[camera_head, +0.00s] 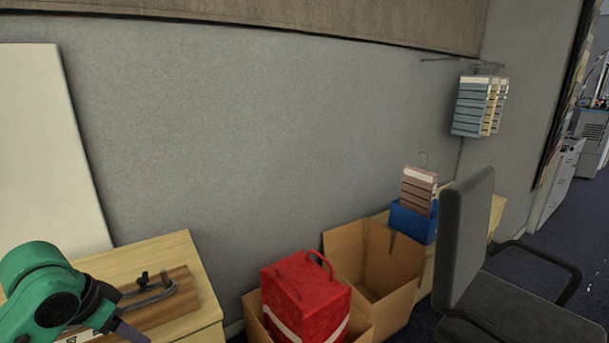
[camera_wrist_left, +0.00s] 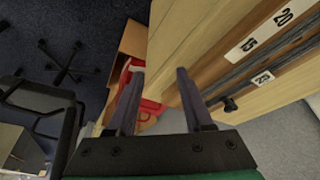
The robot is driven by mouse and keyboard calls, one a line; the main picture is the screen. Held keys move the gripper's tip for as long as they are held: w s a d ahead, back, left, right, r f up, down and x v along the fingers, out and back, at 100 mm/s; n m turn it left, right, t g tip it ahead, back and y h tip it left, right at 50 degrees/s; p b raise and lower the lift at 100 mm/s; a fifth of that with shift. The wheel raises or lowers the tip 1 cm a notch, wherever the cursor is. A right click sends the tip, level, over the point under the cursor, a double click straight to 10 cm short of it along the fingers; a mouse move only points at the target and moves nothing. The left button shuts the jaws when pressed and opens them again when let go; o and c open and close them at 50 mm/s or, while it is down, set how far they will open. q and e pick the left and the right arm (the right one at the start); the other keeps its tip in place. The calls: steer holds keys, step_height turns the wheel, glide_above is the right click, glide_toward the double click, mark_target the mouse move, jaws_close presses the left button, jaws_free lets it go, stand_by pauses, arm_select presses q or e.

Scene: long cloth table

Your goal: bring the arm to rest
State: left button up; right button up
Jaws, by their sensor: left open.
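My left arm (camera_head: 45,290) is green and enters at the lower left of the head view, in front of a wooden table. My left gripper (camera_wrist_left: 158,84) shows in the wrist view with its two dark fingers spread and nothing between them. In the head view only part of a finger shows at the bottom edge; the rest is hidden or cut off. My right arm and gripper are in neither view.
A red box (camera_head: 305,300) sits in a cardboard box, next to an open carton (camera_head: 345,248). A grey chair (camera_head: 465,240) stands right. Hanging sample cards (camera_head: 470,105) are at the wall.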

arm_select(q)
steer(key=s+d+f+n+y, duration=0.1)
steer(key=s+d+f, duration=0.5)
steer(key=f, duration=0.4)
steer(key=s+d+f, duration=0.5)
steer(key=d+f, duration=0.1)
steer(key=f, duration=0.3)
step_height(320, 180, down, 15)
steer(key=g+p, duration=0.1)
steer(key=p, duration=0.3)
steer(key=s+a+f+g+p, duration=0.1)
steer(key=s+a+f+p, duration=0.1)
steer(key=s+f, duration=0.5)
steer(key=s+a+f+p, duration=0.1)
steer(key=s+f+p, duration=0.1)
steer(key=s+f, duration=0.5)
steer(key=s, duration=0.5)
steer(key=shift+a+f+g, duration=0.35)
steer(key=shift+f+g, duration=0.05)
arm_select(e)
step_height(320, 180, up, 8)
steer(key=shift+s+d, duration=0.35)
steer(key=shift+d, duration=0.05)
